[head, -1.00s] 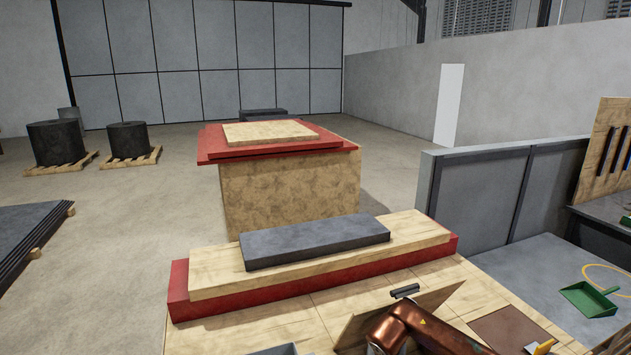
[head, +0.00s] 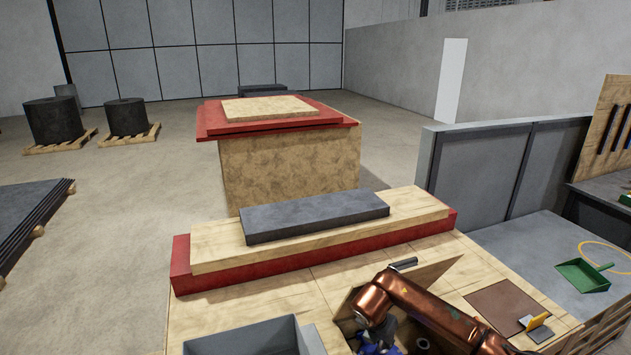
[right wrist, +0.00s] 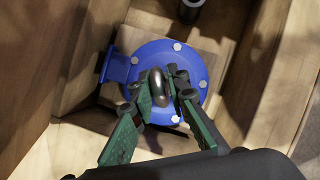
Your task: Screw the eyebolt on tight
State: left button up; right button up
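The eyebolt (right wrist: 161,88), a dark metal ring, stands at the middle of a round blue flange (right wrist: 192,60) with several pale bolt heads around its rim in the right wrist view. The green fingers of my right gripper (right wrist: 163,82) lie on both sides of the ring and appear shut on it. The eyebolt's shank and thread are hidden. In the head view my right gripper (head: 385,340) is low at the bottom edge, over a little blue, mostly covered by my arm. My left gripper is out of view.
Wooden walls (right wrist: 85,60) surround the blue part closely. A dark cylinder (right wrist: 190,8) is at the wrist view's top.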

jog(key=o, duration=0.3)
jog(key=shift+r, duration=0.1)
jog(key=p+v, duration=0.4)
jog(key=v, duration=0.3)
dwell(0.4)
